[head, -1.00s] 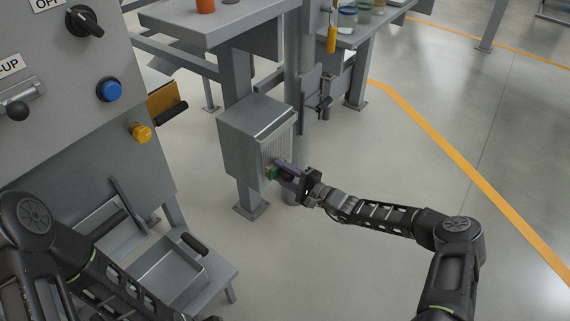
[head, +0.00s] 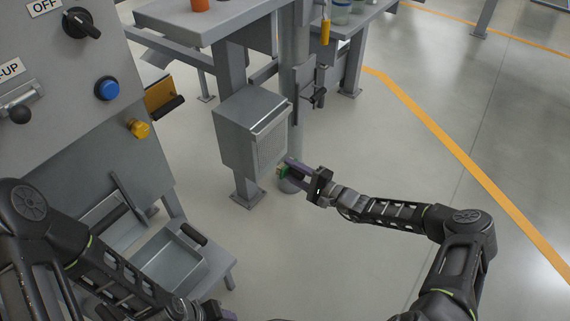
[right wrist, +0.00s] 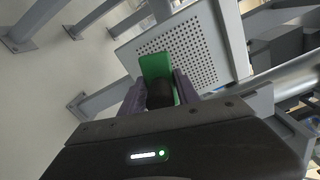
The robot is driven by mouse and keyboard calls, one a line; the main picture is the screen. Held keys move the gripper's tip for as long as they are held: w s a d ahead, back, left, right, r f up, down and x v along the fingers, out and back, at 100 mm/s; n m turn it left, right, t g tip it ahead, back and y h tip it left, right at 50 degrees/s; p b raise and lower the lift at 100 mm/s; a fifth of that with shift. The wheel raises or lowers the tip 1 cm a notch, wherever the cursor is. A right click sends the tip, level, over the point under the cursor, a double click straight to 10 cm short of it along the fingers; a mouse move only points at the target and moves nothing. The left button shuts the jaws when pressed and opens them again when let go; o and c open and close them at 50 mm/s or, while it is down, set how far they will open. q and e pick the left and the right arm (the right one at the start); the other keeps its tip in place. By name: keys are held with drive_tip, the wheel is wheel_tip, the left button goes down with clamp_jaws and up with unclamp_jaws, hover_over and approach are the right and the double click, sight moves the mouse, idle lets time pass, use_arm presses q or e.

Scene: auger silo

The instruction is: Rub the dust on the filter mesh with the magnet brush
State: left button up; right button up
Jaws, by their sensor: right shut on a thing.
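The filter mesh (head: 272,144) is the perforated front face of a grey box on a post; in the right wrist view its rows of holes (right wrist: 205,62) show clearly. I make out no distinct dust on it. My right gripper (head: 296,171) is shut on the magnet brush (head: 283,170), whose green head and black grip (right wrist: 160,94) show between the purple fingers. The brush is in front of the mesh's lower part, apparently a little off it, and hides some holes in the wrist view. My left gripper (head: 228,313) is only partly visible at the bottom edge.
A control panel (head: 75,85) with knobs and a blue button stands at the left. A grey tray (head: 170,262) lies on a low stand below it. A pipe (head: 293,60) rises behind the box. The floor to the right is clear.

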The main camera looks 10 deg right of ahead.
sight(304, 177)
drive_tip(key=shift+s+d, duration=0.1)
idle(0.3)
drive_tip(key=shift+p+v, duration=0.55)
drive_tip(key=shift+v, duration=0.5)
drive_tip(key=shift+s+d, duration=0.3)
drive_tip(key=shift+s, duration=0.1)
